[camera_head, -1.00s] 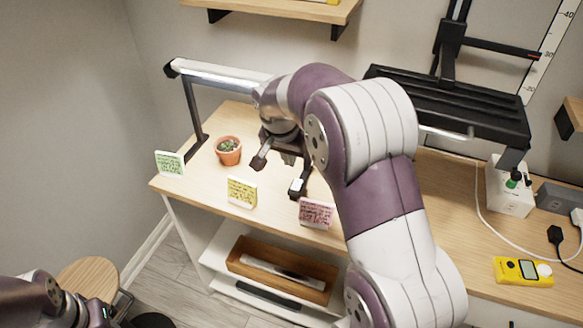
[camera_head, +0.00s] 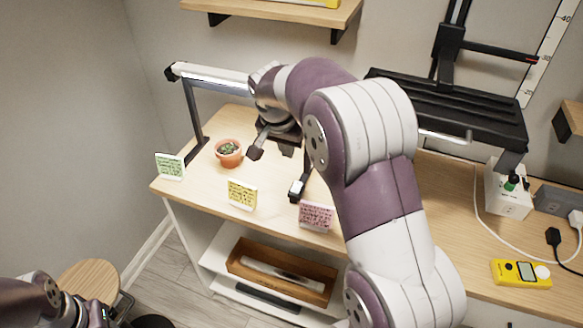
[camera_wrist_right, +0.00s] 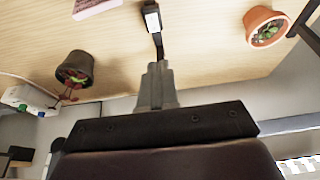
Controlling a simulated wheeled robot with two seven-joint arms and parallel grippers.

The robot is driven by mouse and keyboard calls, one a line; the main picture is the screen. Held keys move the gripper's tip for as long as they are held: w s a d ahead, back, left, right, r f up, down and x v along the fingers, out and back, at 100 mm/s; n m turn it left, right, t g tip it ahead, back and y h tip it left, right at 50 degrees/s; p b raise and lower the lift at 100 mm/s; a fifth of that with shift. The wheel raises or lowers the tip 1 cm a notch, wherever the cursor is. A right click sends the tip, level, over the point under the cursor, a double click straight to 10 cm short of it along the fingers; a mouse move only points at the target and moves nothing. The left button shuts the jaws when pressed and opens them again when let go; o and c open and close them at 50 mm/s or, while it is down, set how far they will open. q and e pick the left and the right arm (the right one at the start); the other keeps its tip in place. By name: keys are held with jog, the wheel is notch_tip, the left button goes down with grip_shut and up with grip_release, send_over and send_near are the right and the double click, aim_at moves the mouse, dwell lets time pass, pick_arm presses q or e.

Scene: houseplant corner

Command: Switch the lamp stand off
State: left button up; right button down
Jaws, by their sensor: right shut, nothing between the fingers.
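The lamp stand has a black post (camera_head: 192,110) at the left and a long pale bar (camera_head: 215,76) running right behind my right arm. I cannot tell whether it is lit. A black strip with a white switch-like piece (camera_head: 297,187) lies on the desk near its front edge; the white piece also shows in the right wrist view (camera_wrist_right: 152,20). My right gripper (camera_head: 286,151) is shut and empty, behind that piece in the head view. In the right wrist view its fingertips (camera_wrist_right: 157,66) are in line with the strip; contact is unclear. My left gripper is not visible.
A terracotta pot (camera_head: 229,154) stands left of my right gripper. Green (camera_head: 169,166), yellow (camera_head: 242,194) and pink (camera_head: 316,215) cards line the desk front. A dark pot (camera_wrist_right: 75,68) shows in the right wrist view. A yellow meter (camera_head: 521,273) lies at right.

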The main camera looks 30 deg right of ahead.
aim_at(297, 187)
jog(key=x, duration=1.3)
jog(key=shift+s+a+f, duration=0.15)
jog(key=shift+f, duration=0.3)
